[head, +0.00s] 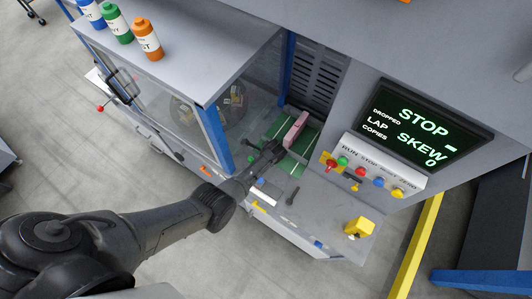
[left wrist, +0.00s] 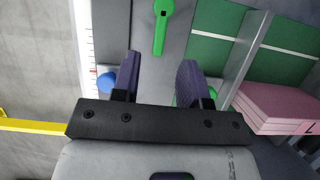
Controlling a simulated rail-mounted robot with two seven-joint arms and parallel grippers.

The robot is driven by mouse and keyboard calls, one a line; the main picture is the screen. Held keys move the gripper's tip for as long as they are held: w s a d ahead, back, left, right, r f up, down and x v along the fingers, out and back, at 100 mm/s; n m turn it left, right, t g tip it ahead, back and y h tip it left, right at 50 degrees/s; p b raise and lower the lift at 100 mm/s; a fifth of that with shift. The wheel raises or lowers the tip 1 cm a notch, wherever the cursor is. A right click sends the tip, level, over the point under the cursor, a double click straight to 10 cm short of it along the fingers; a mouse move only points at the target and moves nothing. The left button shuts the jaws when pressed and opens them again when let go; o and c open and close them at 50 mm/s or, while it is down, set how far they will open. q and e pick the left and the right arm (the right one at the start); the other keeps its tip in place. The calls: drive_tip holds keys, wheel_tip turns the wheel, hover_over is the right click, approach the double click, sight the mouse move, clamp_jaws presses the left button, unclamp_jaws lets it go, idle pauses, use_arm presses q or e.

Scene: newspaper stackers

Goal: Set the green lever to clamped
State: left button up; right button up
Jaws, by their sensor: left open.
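The green lever (left wrist: 160,30) shows at the top of the left wrist view. It has a round end with a dark hole, and its bar points down the picture toward my fingers. My left gripper (left wrist: 160,78) is open and empty, with its two dark fingers apart on either side of the lever's line. The lever lies beyond the fingertips and not between them. In the head view my left gripper (head: 272,153) reaches over the machine's bed near the green plate (head: 292,166). I cannot make out the lever there. My right gripper is not in view.
A pink paper stack (left wrist: 280,106) stands on the green bed right of my fingers; it also shows in the head view (head: 296,130). A blue knob (left wrist: 107,82) sits beside the left finger. A button panel (head: 372,172) and a display reading STOP (head: 425,125) are at right.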

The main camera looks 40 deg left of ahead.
use_arm(q)
drive_tip(key=v, duration=0.8)
drive_tip(key=shift+n, duration=0.3)
idle(0.4)
